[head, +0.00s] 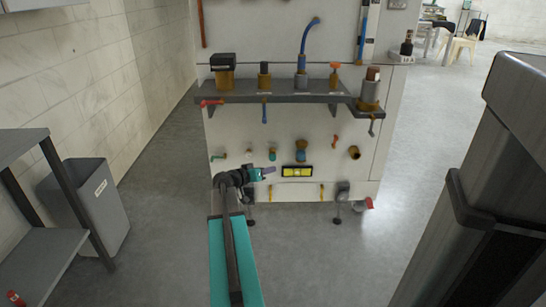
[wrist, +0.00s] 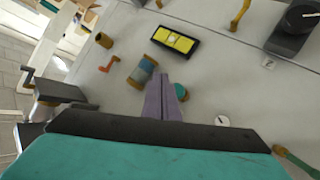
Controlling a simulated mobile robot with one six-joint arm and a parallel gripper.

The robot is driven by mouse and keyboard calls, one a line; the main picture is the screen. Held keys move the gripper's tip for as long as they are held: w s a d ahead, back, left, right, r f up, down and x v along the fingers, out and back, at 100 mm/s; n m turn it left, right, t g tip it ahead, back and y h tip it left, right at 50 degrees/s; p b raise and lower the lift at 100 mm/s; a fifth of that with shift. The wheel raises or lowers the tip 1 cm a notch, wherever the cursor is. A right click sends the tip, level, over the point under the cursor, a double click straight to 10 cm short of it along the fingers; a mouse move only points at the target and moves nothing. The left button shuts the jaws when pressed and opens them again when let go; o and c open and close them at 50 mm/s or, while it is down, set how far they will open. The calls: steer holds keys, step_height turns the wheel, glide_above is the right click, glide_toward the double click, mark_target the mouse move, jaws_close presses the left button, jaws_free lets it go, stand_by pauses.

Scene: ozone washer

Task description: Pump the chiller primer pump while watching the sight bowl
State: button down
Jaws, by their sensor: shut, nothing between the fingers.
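The white machine panel (head: 325,120) stands ahead; no part in view is readably marked as the primer pump or the sight bowl. A short blue-and-brass cylindrical fitting (head: 300,150) sticks out of its lower face; it also shows in the wrist view (wrist: 143,71), left of my fingertips. A small teal knob (head: 272,153) sits beside it, partly hidden behind my fingers in the wrist view (wrist: 182,92). My gripper (head: 270,170) is shut and empty, low in front of the panel; its grey-purple fingers (wrist: 162,82) point at the panel. Contact with the knob cannot be told.
A yellow level in a black frame (head: 300,172) is right of my gripper. Above, a dark shelf (head: 285,98) carries several brass fittings, with a red-handled valve (head: 210,102) at its left. A grey bin (head: 88,205) stands left; a dark column (head: 490,190) blocks the right.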

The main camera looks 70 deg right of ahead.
mark_target(273, 159)
steer(key=shift+w+d, duration=0.3)
steer(key=shift+d, duration=0.5)
steer(key=shift+w+d, duration=0.3)
steer(key=shift+d, duration=0.5)
steer(key=shift+w+d, duration=0.3)
steer(key=shift+d, duration=0.5)
steer(key=shift+d+b, duration=0.35)
steer(key=shift+d, duration=0.05)
stand_by(0.4)
steer(key=shift+w+d, duration=0.25)
steer(key=shift+d, duration=0.35)
steer(key=shift+w+d, duration=0.2)
steer(key=shift+d, duration=0.35)
stand_by(2.2)
steer(key=shift+a+b, duration=0.15)
steer(key=shift+b, duration=0.2)
steer(key=shift+s+a+b, duration=0.3)
steer(key=shift+a+b, duration=0.1)
steer(key=shift+a, duration=0.3)
steer(key=shift+s+a+b, duration=0.3)
steer(key=shift+a+b, duration=0.05)
steer(key=shift+a, duration=0.35)
